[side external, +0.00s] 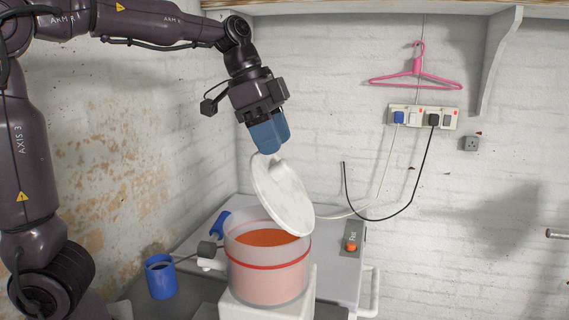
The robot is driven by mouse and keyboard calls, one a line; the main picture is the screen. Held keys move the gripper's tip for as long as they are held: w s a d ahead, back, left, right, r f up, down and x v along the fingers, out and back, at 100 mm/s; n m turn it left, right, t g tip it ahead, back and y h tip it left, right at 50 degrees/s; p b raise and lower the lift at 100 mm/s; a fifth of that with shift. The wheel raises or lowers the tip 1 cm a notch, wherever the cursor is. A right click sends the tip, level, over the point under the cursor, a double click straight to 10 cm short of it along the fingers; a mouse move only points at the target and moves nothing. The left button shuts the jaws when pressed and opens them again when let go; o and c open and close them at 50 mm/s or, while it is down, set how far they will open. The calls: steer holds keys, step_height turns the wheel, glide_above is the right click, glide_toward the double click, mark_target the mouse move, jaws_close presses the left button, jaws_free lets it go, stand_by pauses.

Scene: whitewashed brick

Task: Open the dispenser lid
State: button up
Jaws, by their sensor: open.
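The dispenser (268,277) is a translucent tub with a red band, standing on a white base. Orange-red contents show inside it. Its white round lid (284,195) is tilted up steeply, leaning over the right part of the tub's mouth, so the left part of the opening is uncovered. My gripper (270,145) has blue fingers pointing down. It is open, just above the lid's raised upper edge. I cannot tell whether the fingers touch the lid.
A blue mug (160,277) stands left of the dispenser. A grey panel with an orange knob (351,246) is to its right. A power strip (423,118) with hanging cables and a pink hanger (416,72) are on the brick wall.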

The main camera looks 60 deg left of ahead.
mark_target(285, 163)
steer(key=x, duration=0.5)
steer(key=shift+f, duration=0.1)
jaws_close()
